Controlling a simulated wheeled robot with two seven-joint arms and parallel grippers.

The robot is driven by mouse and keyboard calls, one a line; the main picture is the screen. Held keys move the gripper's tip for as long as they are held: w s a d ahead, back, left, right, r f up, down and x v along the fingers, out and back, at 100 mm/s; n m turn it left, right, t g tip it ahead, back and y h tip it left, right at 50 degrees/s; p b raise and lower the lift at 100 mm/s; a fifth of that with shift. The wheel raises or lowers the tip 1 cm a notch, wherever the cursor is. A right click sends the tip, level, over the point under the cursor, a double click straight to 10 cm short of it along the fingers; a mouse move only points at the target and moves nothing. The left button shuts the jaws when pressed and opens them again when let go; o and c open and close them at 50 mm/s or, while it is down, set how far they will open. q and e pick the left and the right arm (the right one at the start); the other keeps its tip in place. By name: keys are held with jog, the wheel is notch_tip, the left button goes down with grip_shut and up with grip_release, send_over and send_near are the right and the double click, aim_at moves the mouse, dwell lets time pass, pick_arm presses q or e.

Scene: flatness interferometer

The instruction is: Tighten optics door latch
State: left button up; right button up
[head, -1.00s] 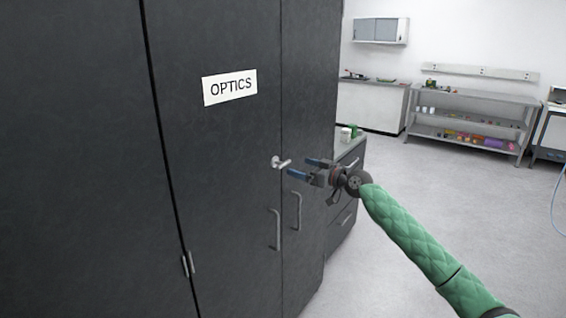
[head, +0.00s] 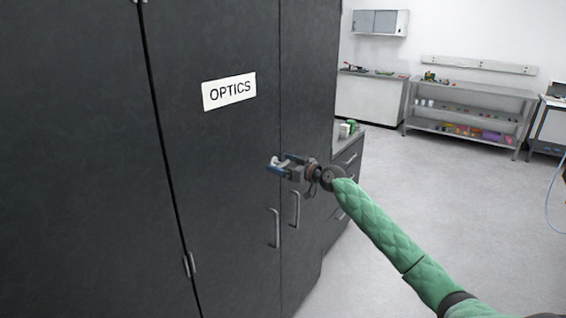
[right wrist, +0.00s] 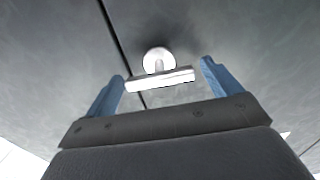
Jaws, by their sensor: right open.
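The dark cabinet (head: 225,190) bears a white OPTICS label (head: 229,91) on its door. The door latch is a small silver T-shaped handle (right wrist: 160,79) with a round base, seen in the right wrist view; in the head view it (head: 275,160) is partly hidden by my right gripper. My right gripper (head: 276,165) is open, its blue-tipped fingers on either side of the latch. In the right wrist view the latch's crossbar spans most of the gap between the fingers (right wrist: 165,85). I cannot tell whether either finger touches it. My left gripper is not in view.
Two vertical door handles (head: 275,228) (head: 295,210) sit below the latch. A low drawer unit (head: 345,165) stands beyond the cabinet's right edge. A grey shelf bench (head: 470,115) is at the back. The floor at right is clear.

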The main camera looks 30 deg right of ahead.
jog(key=shift+w, duration=0.15)
jog(key=c, duration=1)
